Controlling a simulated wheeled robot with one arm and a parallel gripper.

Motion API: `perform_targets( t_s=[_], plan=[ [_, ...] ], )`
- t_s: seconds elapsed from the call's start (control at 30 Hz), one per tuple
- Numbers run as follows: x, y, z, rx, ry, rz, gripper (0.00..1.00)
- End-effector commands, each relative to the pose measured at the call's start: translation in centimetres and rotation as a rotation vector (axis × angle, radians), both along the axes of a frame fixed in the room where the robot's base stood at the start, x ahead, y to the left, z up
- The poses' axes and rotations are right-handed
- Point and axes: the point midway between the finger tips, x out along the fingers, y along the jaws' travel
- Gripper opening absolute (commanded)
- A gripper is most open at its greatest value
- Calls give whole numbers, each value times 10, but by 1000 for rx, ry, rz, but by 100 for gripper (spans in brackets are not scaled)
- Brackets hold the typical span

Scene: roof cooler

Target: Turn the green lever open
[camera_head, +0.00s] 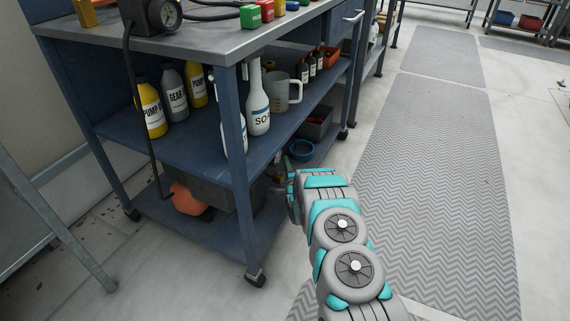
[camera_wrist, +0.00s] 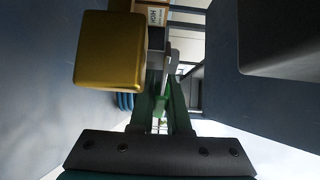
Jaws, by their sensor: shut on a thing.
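The green lever (camera_wrist: 161,103) shows as a small green piece between my fingers in the wrist view. My gripper (camera_wrist: 164,97) is shut on it, and the dark fingers hide most of it. In the head view my gripper (camera_head: 288,190) reaches in at the blue cart's side, below the middle shelf. The lever cannot be made out in that view. How far the lever is turned cannot be told.
A brass-coloured block (camera_wrist: 109,50) is close to my fingers in the wrist view. The blue cart (camera_head: 236,150) holds bottles (camera_head: 258,108) on its middle shelf. An orange round object (camera_head: 188,198) is on its bottom shelf. The matted floor (camera_head: 440,180) at right is clear.

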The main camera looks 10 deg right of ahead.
Motion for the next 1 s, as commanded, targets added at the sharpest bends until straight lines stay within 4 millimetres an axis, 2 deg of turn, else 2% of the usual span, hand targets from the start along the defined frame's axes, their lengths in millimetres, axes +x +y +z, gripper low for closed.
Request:
perform_targets(
  t_s=[0.47, 0.5, 0.73, 1.0],
  plan=[
    [-1, -1, -1, 1, 2, -17, 0],
    [-1, -1, -1, 1, 3, -17, 19],
    [-1, -1, -1, 1, 1, -16, 45],
    [-1, -1, 0, 1, 1, -16, 45]
  ],
)
